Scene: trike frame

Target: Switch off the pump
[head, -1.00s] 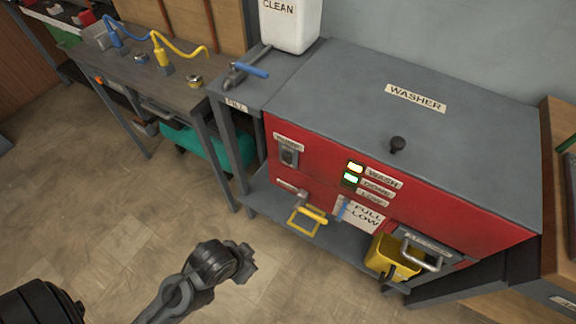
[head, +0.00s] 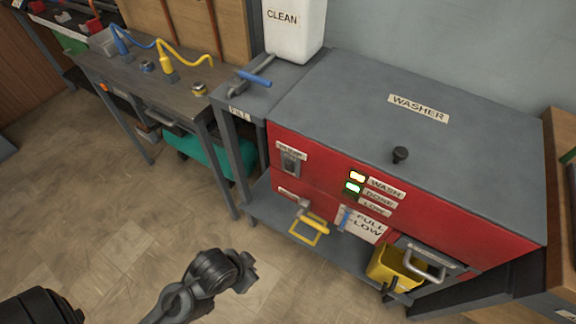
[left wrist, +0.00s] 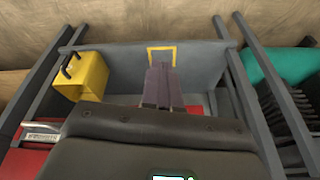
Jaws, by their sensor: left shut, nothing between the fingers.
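The red-fronted washer (head: 430,222) stands at the right. A small grey switch (head: 290,161) sits at the upper left of its front, under a label too blurred to read; I cannot tell its position. My right gripper is out of view.
A white CLEAN container (head: 295,32) and blue lever (head: 255,78) stand behind left. The floor in front is open.

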